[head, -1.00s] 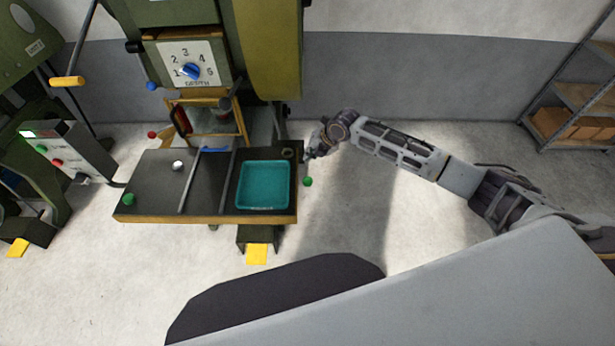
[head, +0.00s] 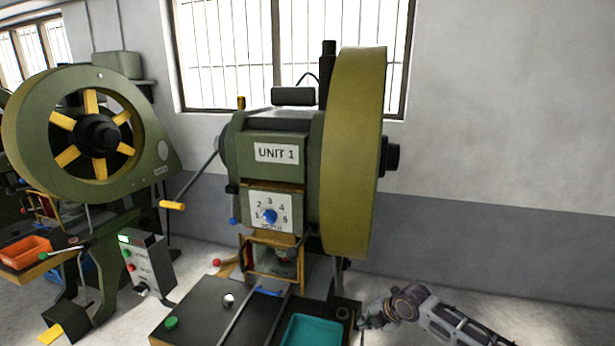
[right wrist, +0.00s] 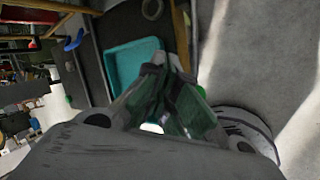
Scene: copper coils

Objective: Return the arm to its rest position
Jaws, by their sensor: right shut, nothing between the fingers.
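My right gripper (head: 366,322) is at the right edge of the press table (head: 195,308) in the head view, low in the picture. It also shows in the right wrist view (right wrist: 172,65), its fingers shut with nothing held. The teal tray (head: 312,332) lies on the table just left of the gripper, cut off by the lower edge of the head view. In the right wrist view the teal tray (right wrist: 122,62) is beyond and left of the fingers. My left gripper does not show.
The green press marked UNIT 1 (head: 276,153) stands behind the table, with a large yellow-green wheel (head: 352,150). A second press (head: 90,135), a control box (head: 146,263) and an orange tray (head: 25,252) are at the left. The floor right of the table is clear.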

